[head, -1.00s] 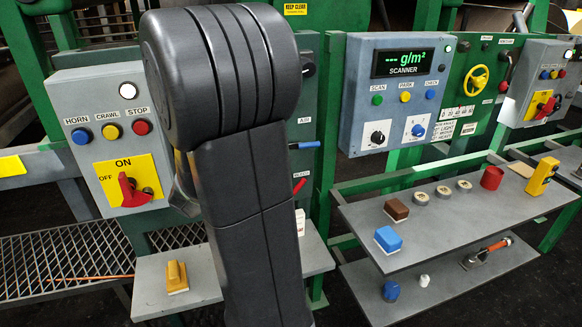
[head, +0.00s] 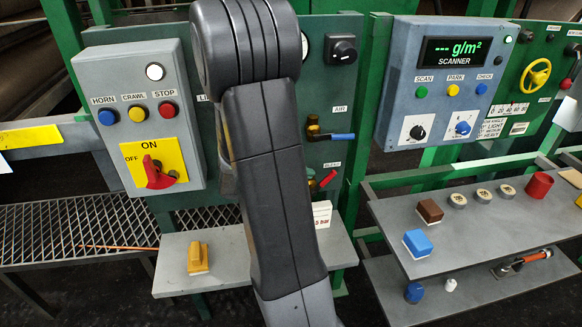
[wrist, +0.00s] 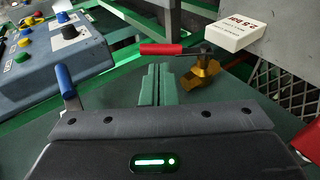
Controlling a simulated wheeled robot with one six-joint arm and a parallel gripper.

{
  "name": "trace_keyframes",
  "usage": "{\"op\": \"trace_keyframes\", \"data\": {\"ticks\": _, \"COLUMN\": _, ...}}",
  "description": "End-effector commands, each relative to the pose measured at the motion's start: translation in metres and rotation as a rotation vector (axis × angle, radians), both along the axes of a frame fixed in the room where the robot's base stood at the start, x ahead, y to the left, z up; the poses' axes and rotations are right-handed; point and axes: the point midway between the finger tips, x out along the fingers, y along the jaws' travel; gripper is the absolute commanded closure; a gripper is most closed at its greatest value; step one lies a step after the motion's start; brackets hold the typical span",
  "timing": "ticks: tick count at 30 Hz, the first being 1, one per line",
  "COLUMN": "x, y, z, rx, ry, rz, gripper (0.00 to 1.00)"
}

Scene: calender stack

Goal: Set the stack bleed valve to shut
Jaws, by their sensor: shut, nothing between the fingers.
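The stack bleed valve has a red lever (head: 328,179) under the BLEED label, on the green panel just right of my arm in the head view. There the lever slants up to the right. In the wrist view its red handle (wrist: 160,49) points left from a brass body (wrist: 200,73). My gripper (wrist: 158,68) is shut and empty, its fingertips just below the red handle in that picture. I cannot tell whether they touch it. My arm hides the gripper in the head view.
A blue-handled AIR valve (head: 330,136) sits above the bleed valve; its handle (wrist: 66,82) also shows in the wrist view. A white box (head: 322,214) stands on the shelf below. The switch box (head: 135,110) is left, the scanner box (head: 440,80) right.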

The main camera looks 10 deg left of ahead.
Motion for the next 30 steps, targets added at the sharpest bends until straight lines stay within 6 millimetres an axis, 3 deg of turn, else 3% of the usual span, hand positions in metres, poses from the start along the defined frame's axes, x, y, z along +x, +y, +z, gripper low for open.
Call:
{"op": "trace_keyframes", "data": {"ticks": 4, "x": 0.010, "y": -0.019, "z": -0.013, "rx": -0.001, "ry": 0.004, "rz": -0.004, "gripper": 1.00}}
{"op": "trace_keyframes", "data": {"ticks": 10, "x": 0.019, "y": -0.033, "z": -0.024, "rx": -0.001, "ry": 0.002, "rz": -0.002, "gripper": 1.00}}
{"op": "trace_keyframes", "data": {"ticks": 30, "x": 0.022, "y": -0.039, "z": -0.028, "rx": 0.024, "ry": 0.007, "rz": -0.001, "gripper": 1.00}}
